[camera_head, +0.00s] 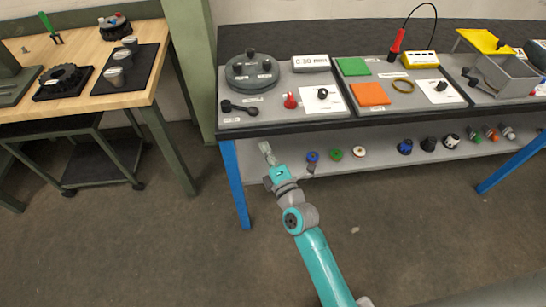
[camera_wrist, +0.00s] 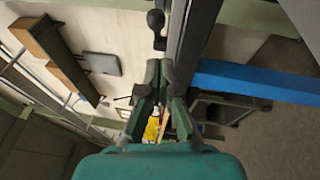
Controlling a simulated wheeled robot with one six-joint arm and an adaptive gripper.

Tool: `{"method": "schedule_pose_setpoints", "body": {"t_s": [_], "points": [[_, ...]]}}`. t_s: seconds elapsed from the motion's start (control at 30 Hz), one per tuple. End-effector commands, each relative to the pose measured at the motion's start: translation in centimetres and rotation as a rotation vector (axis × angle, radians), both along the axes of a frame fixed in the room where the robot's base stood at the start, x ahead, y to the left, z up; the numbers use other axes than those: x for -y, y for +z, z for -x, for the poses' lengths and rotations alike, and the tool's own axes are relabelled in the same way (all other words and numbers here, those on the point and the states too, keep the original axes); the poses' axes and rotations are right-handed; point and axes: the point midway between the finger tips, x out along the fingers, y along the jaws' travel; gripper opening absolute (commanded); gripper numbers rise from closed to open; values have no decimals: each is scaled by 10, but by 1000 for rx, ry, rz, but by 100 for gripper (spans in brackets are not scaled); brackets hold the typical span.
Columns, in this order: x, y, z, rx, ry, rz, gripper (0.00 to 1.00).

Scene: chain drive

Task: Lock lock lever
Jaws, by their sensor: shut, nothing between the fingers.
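The lock lever is not labelled clearly enough for me to name it for sure. A black lever (camera_head: 240,107) with a round end lies on the left front of the grey panel (camera_head: 262,118) on the bench. A small red knob or lever (camera_head: 290,100) stands to its right. My gripper (camera_head: 264,147) is in front of the bench's left front edge, below the panel, apart from both levers. In the wrist view my gripper (camera_wrist: 160,72) is shut with nothing in it. A black round-ended part (camera_wrist: 156,20) shows beyond the fingertips, close to the bench edge.
A grey round device (camera_head: 251,72), a 0.30 mm display (camera_head: 310,63) and a black knob on a white plate (camera_head: 322,98) share the panel. The bench edge (camera_head: 300,125) and blue leg (camera_head: 236,185) are close to my arm. A wooden table (camera_head: 90,50) stands left; floor between is clear.

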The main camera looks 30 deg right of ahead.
Motion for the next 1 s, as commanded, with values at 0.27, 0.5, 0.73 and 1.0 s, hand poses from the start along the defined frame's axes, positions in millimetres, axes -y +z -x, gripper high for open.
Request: {"method": "schedule_pose_setpoints", "body": {"t_s": [0.27, 0.5, 0.73, 1.0], "points": [[3, -2, 16, -1, 0, -1, 0], [5, -4, 27, -1, 0, -1, 0], [6, -4, 32, 0, 0, -1, 0], [6, -4, 32, 1, 0, 1, 0]]}}
